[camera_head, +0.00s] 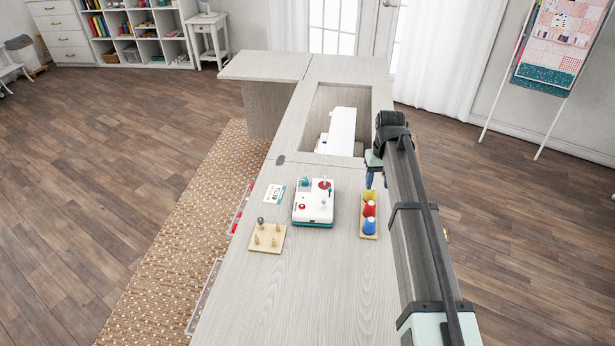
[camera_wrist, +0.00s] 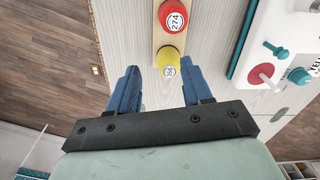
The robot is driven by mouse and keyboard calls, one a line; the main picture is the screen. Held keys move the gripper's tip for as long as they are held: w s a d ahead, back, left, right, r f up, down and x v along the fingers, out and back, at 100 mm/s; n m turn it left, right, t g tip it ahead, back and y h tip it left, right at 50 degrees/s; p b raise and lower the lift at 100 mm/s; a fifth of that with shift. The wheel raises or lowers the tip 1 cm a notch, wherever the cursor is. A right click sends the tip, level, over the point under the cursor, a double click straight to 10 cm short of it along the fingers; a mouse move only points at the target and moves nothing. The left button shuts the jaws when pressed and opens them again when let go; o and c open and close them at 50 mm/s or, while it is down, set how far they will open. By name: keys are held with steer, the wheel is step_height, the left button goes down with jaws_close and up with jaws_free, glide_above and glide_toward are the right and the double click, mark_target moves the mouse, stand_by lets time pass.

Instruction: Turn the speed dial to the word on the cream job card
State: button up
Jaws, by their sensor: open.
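The white control box (camera_head: 313,203) with a teal base stands on the cabinet top. It carries a red dial (camera_head: 325,184), a teal knob (camera_head: 304,183) and a smaller red part at its front left. The box shows at the right of the wrist view, with a red disc (camera_wrist: 261,74) and teal knobs. A small pale card (camera_head: 274,194) lies left of the box; its word is too small to read. My gripper (camera_wrist: 161,75) is open and empty, its blue fingers pointing toward the yellow spool's end of the wooden rack, apart from the box.
A wooden rack (camera_head: 363,232) right of the box holds a yellow spool (camera_head: 369,195), a red spool (camera_head: 369,209) and a blue spool (camera_head: 369,226). A wooden peg board (camera_head: 267,248) stands front left. A white sewing machine (camera_head: 341,130) sits in the recess behind. The front cabinet top is clear.

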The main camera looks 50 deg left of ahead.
mark_target(305, 180)
steer(key=s+a+r+n, duration=0.2)
steer(key=s+a+r, duration=0.3)
steer(key=s+a, duration=0.3)
steer(key=s+a+r+n, duration=0.1)
steer(key=s+a+r, duration=0.55)
steer(key=a, duration=0.25)
steer(key=f, duration=1.4)
steer(key=shift+s+f, duration=0.2)
steer(key=shift+f, duration=0.05)
jaws_close()
